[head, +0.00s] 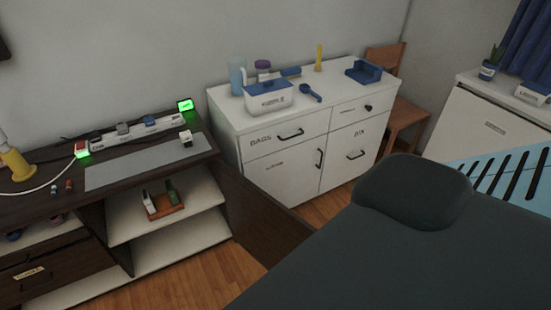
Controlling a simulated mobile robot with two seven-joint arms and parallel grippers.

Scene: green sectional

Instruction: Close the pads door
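A dark brown cabinet door (262,214) stands swung open at the right end of the dark cabinet (118,235). Its open front shows two pale shelves (160,222). No label reading "pads" is legible on the door, so I cannot confirm that it is the pads door. The lower right part of the door is hidden behind a dark padded surface. Neither of my grippers shows in the head view.
A small rack (164,207) with items sits inside on the upper shelf. A white cabinet (290,165), its drawers and doors shut, stands right of the open door. A dark grey-green padded seat (400,260) fills the lower right. Wooden floor (215,270) shows before the shelves.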

